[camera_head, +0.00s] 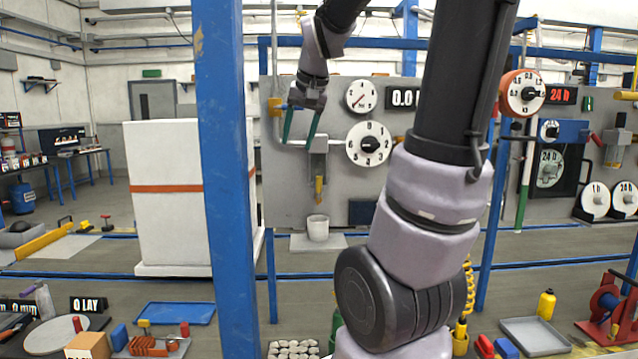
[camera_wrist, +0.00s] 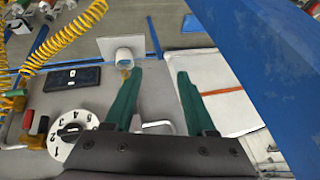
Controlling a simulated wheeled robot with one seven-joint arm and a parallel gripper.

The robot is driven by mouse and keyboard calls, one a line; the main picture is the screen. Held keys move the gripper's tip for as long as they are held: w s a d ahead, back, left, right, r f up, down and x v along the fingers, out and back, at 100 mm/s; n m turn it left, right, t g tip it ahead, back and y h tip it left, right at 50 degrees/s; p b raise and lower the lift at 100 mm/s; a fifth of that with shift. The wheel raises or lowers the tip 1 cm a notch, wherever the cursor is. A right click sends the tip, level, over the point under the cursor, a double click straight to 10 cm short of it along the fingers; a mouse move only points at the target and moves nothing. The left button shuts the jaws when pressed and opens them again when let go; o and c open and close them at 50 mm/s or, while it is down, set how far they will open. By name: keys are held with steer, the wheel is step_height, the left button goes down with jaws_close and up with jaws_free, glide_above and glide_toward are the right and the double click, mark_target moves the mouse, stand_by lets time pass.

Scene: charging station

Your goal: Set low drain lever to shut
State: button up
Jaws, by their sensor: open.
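A grey tap body (camera_head: 318,147) is fixed to the grey panel, and a yellow part (camera_head: 319,188), perhaps the low drain lever, points down from it above a white cup (camera_head: 317,228). I cannot tell the lever's setting. My gripper (camera_head: 299,142) is open and empty, its green fingers pointing down beside the tap in the picture. I cannot tell the depth gap. In the wrist view my gripper (camera_wrist: 160,73) shows both fingers apart, with the cup (camera_wrist: 124,57) beyond the left fingertip. The yellow part (camera_wrist: 126,74) is partly hidden by that finger.
A numbered dial (camera_head: 368,144) and a small gauge (camera_head: 361,96) are to the right of the tap. Another yellow lever or fitting (camera_head: 275,105) is at the panel's upper left. A blue post (camera_head: 225,170) stands left of my gripper, close in the wrist view.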

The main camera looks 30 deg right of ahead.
steer(key=w+d+f+h, duration=0.1)
steer(key=w+d+f, duration=0.1)
steer(key=w+d, duration=0.5)
steer(key=m+g+h, duration=0.2)
glide_toward(319, 175)
steer(key=f, duration=0.1)
steer(key=x, duration=1.1)
steer(key=shift+w+d+f, duration=0.1)
steer(key=shift+w+f, duration=0.05)
steer(key=shift+w, duration=0.1)
jaws_close()
